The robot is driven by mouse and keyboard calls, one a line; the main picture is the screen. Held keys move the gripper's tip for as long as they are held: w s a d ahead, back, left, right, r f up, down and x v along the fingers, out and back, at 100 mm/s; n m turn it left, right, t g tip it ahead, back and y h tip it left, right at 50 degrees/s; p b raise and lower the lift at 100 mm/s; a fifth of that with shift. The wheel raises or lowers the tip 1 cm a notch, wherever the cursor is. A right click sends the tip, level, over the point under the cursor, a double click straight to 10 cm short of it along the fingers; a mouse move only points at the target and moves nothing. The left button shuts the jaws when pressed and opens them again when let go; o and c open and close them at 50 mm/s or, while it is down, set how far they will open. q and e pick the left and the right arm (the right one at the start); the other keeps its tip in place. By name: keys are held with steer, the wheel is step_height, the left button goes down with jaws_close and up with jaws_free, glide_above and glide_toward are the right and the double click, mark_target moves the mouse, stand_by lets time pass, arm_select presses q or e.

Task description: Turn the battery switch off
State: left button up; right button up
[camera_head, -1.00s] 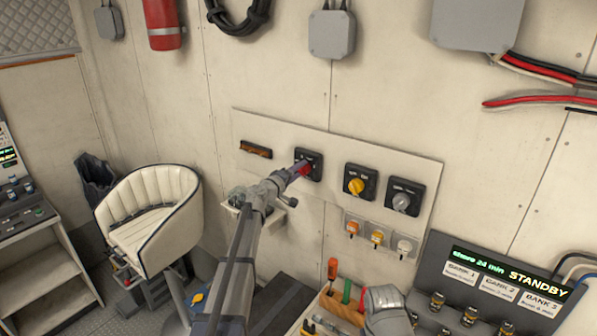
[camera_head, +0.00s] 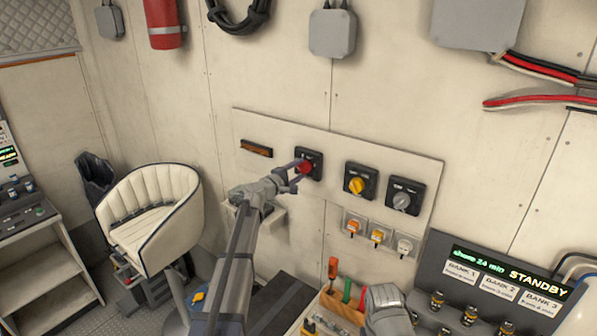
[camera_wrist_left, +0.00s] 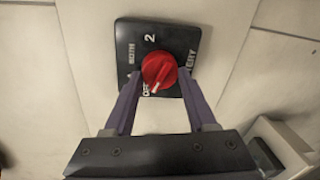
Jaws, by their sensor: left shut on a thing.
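The battery switch is a black square plate (camera_head: 316,158) with a red round knob (camera_head: 305,168), leftmost of three rotary switches on the wall panel. In the left wrist view the red knob (camera_wrist_left: 160,72) sits between the two purple fingers of my left gripper (camera_wrist_left: 158,88), which is shut on it. Its white mark slants down and left toward the letters OFF; a 2 shows at the plate's top. In the head view my left gripper (camera_head: 298,174) reaches the knob from the lower left. My right gripper (camera_head: 386,306) is low in view, its fingers not clear.
A yellow-knob switch (camera_head: 357,184) and a grey-knob switch (camera_head: 402,201) are to the right on the panel (camera_head: 270,127). Small plugs (camera_head: 377,237) hang below. A tool tray (camera_head: 330,305) and a display reading STANDBY (camera_head: 510,270) stand lower right. A white seat (camera_head: 150,215) is left.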

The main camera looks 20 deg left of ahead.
stand_by(0.4)
arm_select(q)
steer(key=o, duration=1.4)
steer(key=v, duration=0.8)
steer(key=shift+p, duration=0.3)
steer(key=shift+f, duration=0.1)
